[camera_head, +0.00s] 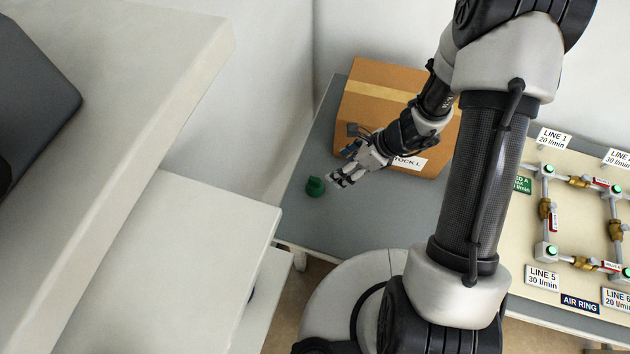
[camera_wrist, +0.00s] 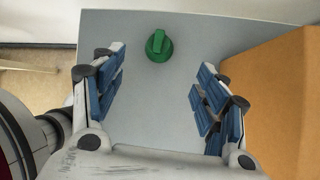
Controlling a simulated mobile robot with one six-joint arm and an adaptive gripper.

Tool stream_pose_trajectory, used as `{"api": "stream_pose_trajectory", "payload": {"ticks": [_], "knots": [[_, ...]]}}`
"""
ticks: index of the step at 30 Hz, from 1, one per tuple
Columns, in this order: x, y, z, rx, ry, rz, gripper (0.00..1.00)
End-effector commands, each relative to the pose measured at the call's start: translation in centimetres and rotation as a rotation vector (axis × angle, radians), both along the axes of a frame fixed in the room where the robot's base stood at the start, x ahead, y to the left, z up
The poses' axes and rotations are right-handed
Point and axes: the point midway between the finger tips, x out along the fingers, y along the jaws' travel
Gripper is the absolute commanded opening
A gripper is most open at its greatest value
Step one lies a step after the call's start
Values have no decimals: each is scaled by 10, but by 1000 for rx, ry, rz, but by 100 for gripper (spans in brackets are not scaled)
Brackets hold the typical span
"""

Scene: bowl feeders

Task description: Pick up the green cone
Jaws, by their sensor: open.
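The green cone (camera_head: 315,187) is a small dark green piece on the grey table, left of my gripper in the head view. In the wrist view the green cone (camera_wrist: 159,47) lies beyond the fingertips, roughly centred between them, and shows a round base with a raised part on top. My gripper (camera_head: 340,172) is open and empty, a short way to the right of the cone. In the wrist view my gripper (camera_wrist: 158,75) shows its blue-padded fingers spread wide, touching nothing.
A cardboard box (camera_head: 383,95) with a label stands on the grey table (camera_head: 330,225), close behind and right of my gripper. A panel with pipes and line labels (camera_head: 575,220) is at the right. A pale cabinet (camera_head: 180,260) stands at the left. The table around the cone is clear.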

Motion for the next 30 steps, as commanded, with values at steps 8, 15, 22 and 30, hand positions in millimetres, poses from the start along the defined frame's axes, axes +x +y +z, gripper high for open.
{"api": "stream_pose_trajectory", "payload": {"ticks": [8,15,22,30], "knots": [[7,32,-55,-1,2,6,67],[11,45,-73,-1,-1,5,67],[17,59,-95,-1,0,7,67],[21,73,-117,-1,-1,5,67]]}}
